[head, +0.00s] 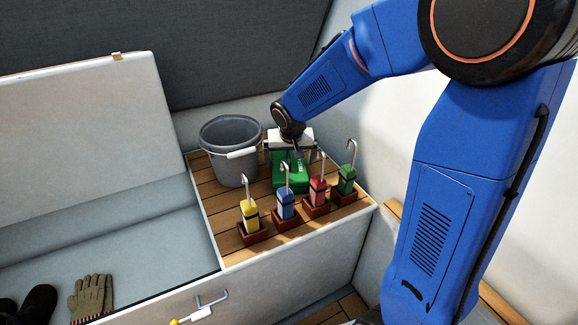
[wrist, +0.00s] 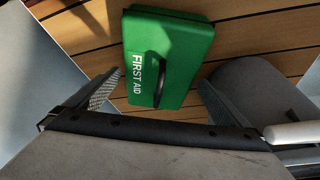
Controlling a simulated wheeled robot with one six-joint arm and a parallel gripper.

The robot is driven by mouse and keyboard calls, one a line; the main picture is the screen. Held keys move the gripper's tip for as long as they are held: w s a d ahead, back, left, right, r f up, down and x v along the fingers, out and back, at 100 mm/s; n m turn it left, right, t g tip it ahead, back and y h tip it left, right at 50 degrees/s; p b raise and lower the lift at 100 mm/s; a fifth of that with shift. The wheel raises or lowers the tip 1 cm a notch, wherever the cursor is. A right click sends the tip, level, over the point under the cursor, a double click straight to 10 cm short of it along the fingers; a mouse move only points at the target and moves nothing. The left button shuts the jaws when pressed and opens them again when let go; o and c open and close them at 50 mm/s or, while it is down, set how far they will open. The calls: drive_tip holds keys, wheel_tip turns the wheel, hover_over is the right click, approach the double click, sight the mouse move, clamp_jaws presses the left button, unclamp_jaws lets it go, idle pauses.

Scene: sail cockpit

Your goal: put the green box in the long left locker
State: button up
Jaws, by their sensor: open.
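The green box (head: 288,181) lies on the slatted wooden top, behind a row of coloured blocks with hooks. In the wrist view the green box (wrist: 183,50) shows its white "FIRST AID" lettering and a dark handle. My gripper (head: 292,152) is above the box, pointing down. In the wrist view my gripper (wrist: 158,88) is open and empty, with one finger to each side of the box's near end. Whether the fingers touch it I cannot tell. The long left locker (head: 130,222) stands open at the left, its pale lid (head: 80,120) raised.
A grey bucket (head: 230,165) stands left of the box, close to my gripper. Yellow (head: 250,215), blue (head: 286,204), red (head: 317,191) and green (head: 346,180) hooked blocks stand in brown holders in front. Gloves (head: 91,296) and dark boots (head: 32,306) lie in the locker's near end.

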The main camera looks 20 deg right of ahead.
drive_tip(key=v, duration=0.7)
drive_tip(key=shift+r, duration=0.1)
drive_tip(key=s+d+r+n, duration=0.15)
drive_tip(key=s+d, duration=0.25)
drive_tip(key=s, duration=1.2)
drive_tip(key=s+d+r+n, duration=0.1)
drive_tip(key=s+d+r, duration=0.25)
drive_tip(key=s, duration=1.15)
drive_tip(key=w+a+m, duration=0.1)
drive_tip(key=w+a, duration=0.3)
drive_tip(key=w, duration=1)
drive_tip(key=w+a+m, duration=0.2)
drive_tip(key=w+a, duration=0.2)
drive_tip(key=w, duration=1.1)
drive_tip(key=shift+n, duration=0.25)
drive_tip(key=x, duration=1.8)
drive_tip(key=shift+s+d+f, duration=0.1)
drive_tip(key=shift+s, duration=0.1)
drive_tip(key=c, duration=1.4)
wheel_tip(320, 180, up, 28)
